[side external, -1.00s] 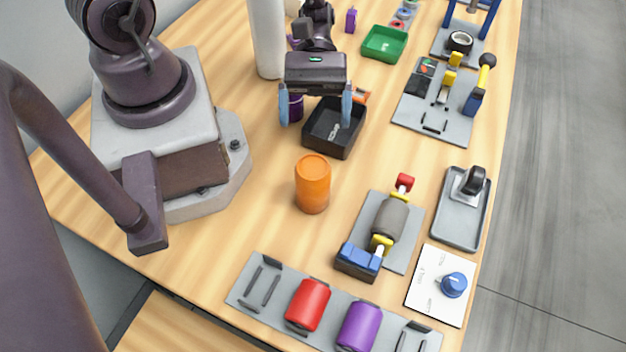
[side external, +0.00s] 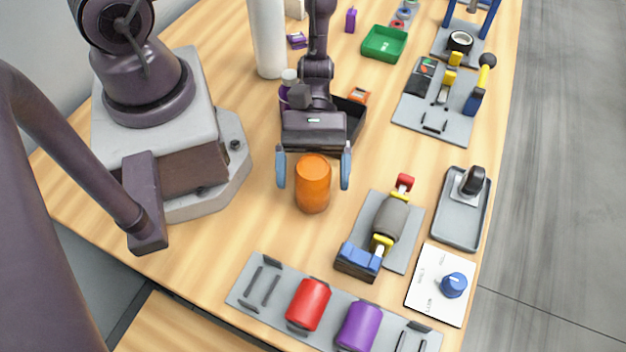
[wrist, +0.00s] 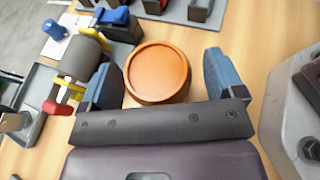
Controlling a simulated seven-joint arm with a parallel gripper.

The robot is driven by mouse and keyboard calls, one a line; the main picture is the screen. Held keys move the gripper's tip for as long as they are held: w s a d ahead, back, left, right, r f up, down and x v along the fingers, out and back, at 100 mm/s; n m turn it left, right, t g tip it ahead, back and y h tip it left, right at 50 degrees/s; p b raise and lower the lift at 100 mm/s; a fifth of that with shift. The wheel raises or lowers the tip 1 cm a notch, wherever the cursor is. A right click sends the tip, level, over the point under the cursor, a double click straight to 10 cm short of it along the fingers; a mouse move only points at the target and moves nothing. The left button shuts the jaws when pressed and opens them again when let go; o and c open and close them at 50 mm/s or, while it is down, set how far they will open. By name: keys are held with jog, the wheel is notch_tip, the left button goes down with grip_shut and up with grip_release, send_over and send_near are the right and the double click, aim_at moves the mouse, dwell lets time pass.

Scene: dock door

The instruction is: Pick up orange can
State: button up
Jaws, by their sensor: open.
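The orange can (side external: 313,185) stands upright on the wooden table. My gripper (side external: 314,172) is open, with one blue-padded finger on each side of the can and clear gaps showing in the side external view. In the wrist view the round top of the orange can (wrist: 158,72) lies between and slightly beyond the two fingers of my gripper (wrist: 158,82). The can looks nearer the left finger there. Whether either finger touches it I cannot tell.
A grey plate with a roller and yellow clamps (side external: 388,222) lies right of the can. A rack holds a red can (side external: 308,304) and a purple can (side external: 359,325) in front. A black tray (side external: 352,112) is behind my gripper. Bare table lies left of the can.

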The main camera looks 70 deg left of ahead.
jog(key=c, duration=1)
jog(key=shift+c, duration=0.9)
jog(key=shift+r, duration=0.15)
